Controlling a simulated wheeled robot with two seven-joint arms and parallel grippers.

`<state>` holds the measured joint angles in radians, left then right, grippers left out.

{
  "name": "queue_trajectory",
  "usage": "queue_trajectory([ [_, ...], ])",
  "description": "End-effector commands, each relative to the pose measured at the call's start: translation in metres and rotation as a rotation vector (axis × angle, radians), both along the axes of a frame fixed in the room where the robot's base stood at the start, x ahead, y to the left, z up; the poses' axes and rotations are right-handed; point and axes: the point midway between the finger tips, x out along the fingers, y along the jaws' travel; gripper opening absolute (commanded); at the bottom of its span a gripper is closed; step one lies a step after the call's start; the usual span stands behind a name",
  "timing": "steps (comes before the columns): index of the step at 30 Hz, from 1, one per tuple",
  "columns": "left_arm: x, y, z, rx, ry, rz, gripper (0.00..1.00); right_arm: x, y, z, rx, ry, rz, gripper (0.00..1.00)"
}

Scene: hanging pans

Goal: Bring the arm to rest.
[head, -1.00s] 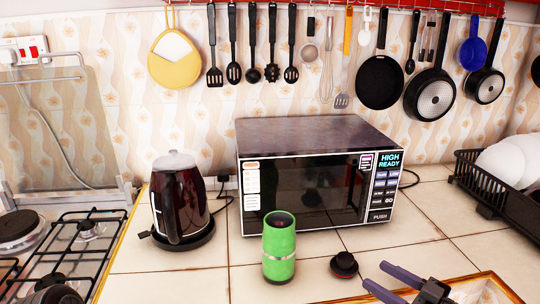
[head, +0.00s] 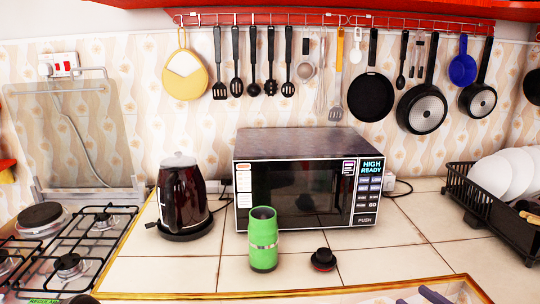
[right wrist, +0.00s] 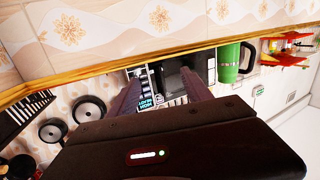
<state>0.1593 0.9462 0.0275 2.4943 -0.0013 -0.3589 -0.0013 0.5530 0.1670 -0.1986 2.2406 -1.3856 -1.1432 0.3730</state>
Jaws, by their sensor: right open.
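My right gripper (head: 420,297) shows only at the bottom edge of the head view, with parts of its purple-grey fingers over the counter's wooden front edge. In the right wrist view its two fingers (right wrist: 165,88) stand apart, and I see nothing held between them. The dark gripper body fills the lower part of that view. My left gripper is not in view. Several pans hang from the wall rail, among them a black pan (head: 371,97), a grey-faced pan (head: 423,109) and a small blue pan (head: 463,70).
A green cup (head: 263,240) and a black lid (head: 323,260) stand in front of the microwave (head: 300,190). A dark kettle (head: 184,197) is left of it, beside the gas hob (head: 70,250). A dish rack (head: 480,208) with plates is at right.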

Motion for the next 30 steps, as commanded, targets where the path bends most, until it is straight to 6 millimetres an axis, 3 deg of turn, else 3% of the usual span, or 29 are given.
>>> queue_trajectory([
  [5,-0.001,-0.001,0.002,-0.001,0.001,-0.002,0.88,0.014,-0.019,-0.037,0.015,0.101,-0.160,0.58],
  [8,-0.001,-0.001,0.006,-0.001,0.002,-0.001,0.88,0.018,-0.020,-0.071,0.043,0.205,-0.249,0.58],
  [11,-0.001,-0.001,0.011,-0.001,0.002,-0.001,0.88,0.014,-0.009,-0.119,0.079,0.359,-0.330,0.58],
  [14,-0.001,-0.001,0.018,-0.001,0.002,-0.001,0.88,-0.004,0.021,-0.177,0.121,0.568,-0.388,0.58],
  [18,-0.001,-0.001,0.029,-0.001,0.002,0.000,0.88,-0.061,0.089,-0.253,0.170,0.906,-0.412,0.58],
  [21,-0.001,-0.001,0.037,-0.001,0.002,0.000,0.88,-0.115,0.141,-0.288,0.186,1.131,-0.398,0.58],
  [27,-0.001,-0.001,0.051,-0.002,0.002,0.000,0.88,-0.212,0.223,-0.315,0.179,1.443,-0.344,0.58],
  [30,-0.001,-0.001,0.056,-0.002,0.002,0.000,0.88,-0.239,0.248,-0.317,0.149,1.497,-0.289,0.58],
])
